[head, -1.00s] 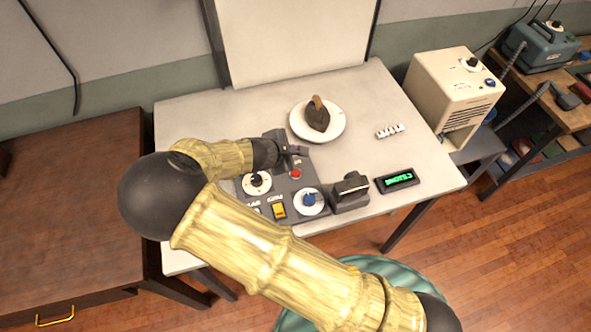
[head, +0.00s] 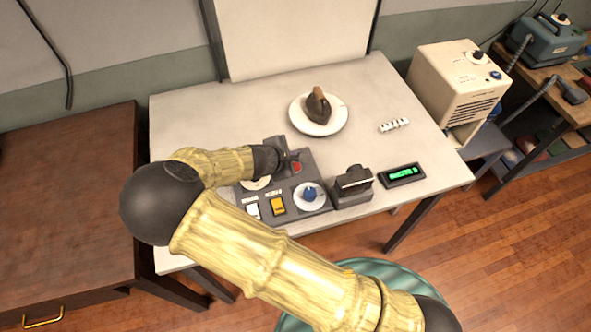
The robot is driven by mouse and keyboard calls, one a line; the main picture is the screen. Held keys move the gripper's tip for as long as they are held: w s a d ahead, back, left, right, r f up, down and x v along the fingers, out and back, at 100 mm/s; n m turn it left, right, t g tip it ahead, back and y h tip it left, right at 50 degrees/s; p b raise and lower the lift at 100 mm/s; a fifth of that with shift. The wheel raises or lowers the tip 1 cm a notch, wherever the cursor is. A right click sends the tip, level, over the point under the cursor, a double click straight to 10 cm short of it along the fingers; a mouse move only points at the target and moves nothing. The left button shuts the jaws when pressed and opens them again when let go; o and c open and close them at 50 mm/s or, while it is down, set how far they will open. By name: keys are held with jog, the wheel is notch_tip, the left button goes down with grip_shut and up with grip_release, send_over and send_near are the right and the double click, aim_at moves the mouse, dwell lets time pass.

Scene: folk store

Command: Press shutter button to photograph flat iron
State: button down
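The flat iron (head: 318,105), dark with a brown handle, stands on a round white turntable (head: 328,129) on the pale table. A dark control panel (head: 312,165) lies in front of it with a red button (head: 296,167), a blue knob (head: 309,194), a yellow switch (head: 278,206) and a white switch (head: 252,210). A small dark camera (head: 354,183) stands at the panel's right. My gripper (head: 289,160) is at the panel, its tip just left of the red button; contact cannot be told. Its fingers are too small to read. My arm partly hides a white dial (head: 257,182).
A display with green text (head: 403,174) and a small white strip (head: 394,125) lie on the table's right. A white backdrop (head: 294,40) stands behind. A cream machine (head: 458,90) is at right, a brown cabinet (head: 70,200) at left. The table's back left is clear.

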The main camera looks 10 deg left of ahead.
jog(key=shift+f+b, duration=0.55)
jog(key=shift+f, duration=0.6)
dwell(1.1)
jog(key=shift+f+b, duration=0.3)
jog(key=shift+f, duration=0.1)
jog(key=shift+f+b, duration=0.3)
jog(key=shift+f, duration=0.15)
dwell(0.7)
jog(key=shift+r+p, duration=0.7)
jog(key=shift+r, duration=0.2)
jog(key=shift+r, duration=0.1)
jog(key=shift+r+p, duration=1.9)
jog(key=shift+r, duration=0.55)
jog(key=shift+f, duration=0.1)
